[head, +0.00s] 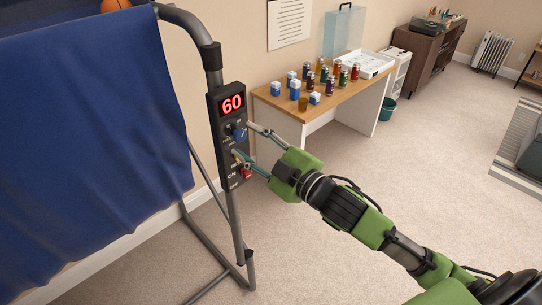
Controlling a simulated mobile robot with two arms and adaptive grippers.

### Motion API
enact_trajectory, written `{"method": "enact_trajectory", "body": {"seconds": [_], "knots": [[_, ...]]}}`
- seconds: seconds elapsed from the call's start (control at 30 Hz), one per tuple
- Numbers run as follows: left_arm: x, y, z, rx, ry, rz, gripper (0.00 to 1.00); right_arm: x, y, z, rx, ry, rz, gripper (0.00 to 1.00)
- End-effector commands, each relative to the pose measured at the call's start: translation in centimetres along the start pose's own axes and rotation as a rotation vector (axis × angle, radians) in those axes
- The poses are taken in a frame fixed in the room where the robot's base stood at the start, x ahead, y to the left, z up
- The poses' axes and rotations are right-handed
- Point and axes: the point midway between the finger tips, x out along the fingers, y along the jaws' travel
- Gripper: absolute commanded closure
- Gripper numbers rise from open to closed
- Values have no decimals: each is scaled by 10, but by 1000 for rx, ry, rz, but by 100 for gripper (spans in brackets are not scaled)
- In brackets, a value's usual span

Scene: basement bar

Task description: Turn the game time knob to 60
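The control panel (226,163) is a dark upright box on a grey metal pole. Its red display (232,104) reads 60. The upper fingertip is close to the blue knob, and the lower one is lower on the panel, near a small lever. I cannot tell whether either finger touches anything. A red switch (245,172) with ON and OFF labels is at the panel's bottom. My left gripper is not in view.
A blue cloth (85,140) hangs on the metal frame to the left, with an orange ball (115,5) above. A wooden table (345,93) with several cans, boxes and a white tray stands behind to the right. Carpet between is clear.

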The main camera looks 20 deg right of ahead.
Motion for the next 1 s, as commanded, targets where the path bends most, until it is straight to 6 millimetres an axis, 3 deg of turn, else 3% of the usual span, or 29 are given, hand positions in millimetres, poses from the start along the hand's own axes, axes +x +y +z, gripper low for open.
{"method": "enact_trajectory", "body": {"seconds": [0.5, 0.7, 1.0], "knots": [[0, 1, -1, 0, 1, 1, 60, -78, -2, 1, 1, -4, -4, 60], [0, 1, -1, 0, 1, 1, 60, -94, -1, 1, 2, -3, -3, 60], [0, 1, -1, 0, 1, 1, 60, -101, 0, 0, 0, 0, -1, 60]]}}
